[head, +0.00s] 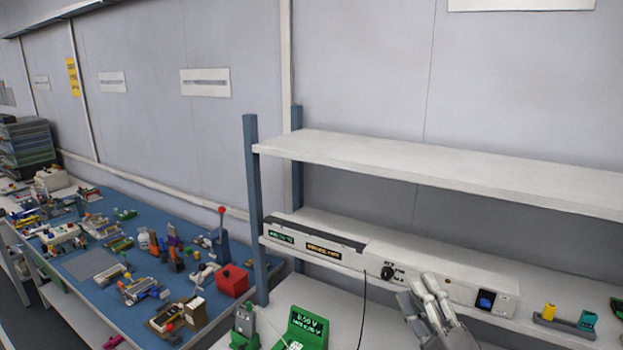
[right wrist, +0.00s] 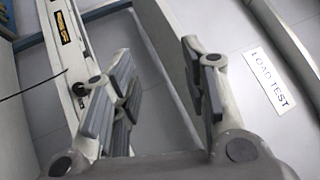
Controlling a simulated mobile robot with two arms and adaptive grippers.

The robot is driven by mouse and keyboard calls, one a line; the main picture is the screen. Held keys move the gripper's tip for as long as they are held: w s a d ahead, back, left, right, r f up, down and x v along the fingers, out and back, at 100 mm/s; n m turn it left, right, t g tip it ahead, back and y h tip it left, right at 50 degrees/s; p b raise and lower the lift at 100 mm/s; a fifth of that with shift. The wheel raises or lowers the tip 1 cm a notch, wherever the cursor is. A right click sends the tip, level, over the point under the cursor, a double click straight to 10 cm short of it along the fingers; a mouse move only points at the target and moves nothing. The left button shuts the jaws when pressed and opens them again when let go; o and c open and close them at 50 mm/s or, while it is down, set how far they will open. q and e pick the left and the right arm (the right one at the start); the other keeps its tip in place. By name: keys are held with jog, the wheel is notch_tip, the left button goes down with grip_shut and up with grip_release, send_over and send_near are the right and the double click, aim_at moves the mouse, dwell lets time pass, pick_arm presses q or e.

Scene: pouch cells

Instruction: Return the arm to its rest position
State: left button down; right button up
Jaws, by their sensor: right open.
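My right gripper (head: 425,308) is at the lower right of the head view, in front of the long white instrument bar (head: 455,277) on the lower shelf. In the right wrist view its two padded fingers (right wrist: 160,95) stand apart, with nothing between them. The bar also shows behind the fingers in that view (right wrist: 72,45). My left gripper is in neither view.
A white shelf (head: 450,172) runs above the bar. A green meter (head: 300,328) with a lit display stands below at the front. A blue bench (head: 130,235) crowded with tools and parts, including a red box (head: 232,281), is at left. A "LOAD TEST" label (right wrist: 271,76) shows in the wrist view.

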jog(key=s+a+f+n+g+y, duration=0.1)
jog(key=s+a+f+n+g, duration=0.5)
jog(key=f, duration=0.3)
jog(key=s+a+f+n+g+y, duration=0.1)
jog(key=s+a+f+n+g, duration=0.25)
jog(key=s+f+n, duration=0.35)
jog(key=s+d+f+n+g+h, duration=0.2)
jog(key=s+d+f+g+h, duration=0.3)
jog(key=s, duration=0.4)
jog(key=s+d+f+n+g+h, duration=0.2)
jog(key=s+d+f+g+h, duration=0.1)
jog(key=s+d+f, duration=0.4)
jog(key=s+a+f+g+b, duration=0.15)
jog(key=f+b, duration=0.25)
jog(key=f, duration=1.4)
jog(key=s+f+b, duration=0.2)
jog(key=f+b, duration=0.2)
jog(key=f, duration=1.3)
jog(key=s+d+f+b, duration=0.1)
jog(key=s+f+b, duration=0.2)
jog(key=s+f, duration=0.5)
jog(key=s+d+f+g+b, duration=0.1)
jog(key=s+f+b, duration=0.2)
jog(key=s+f, duration=0.5)
notch_tip(320, 180, down, 6)
jog(key=shift+d+r+n, duration=0.15)
jog(key=shift+d+n, duration=0.2)
jog(key=shift+n, duration=0.05)
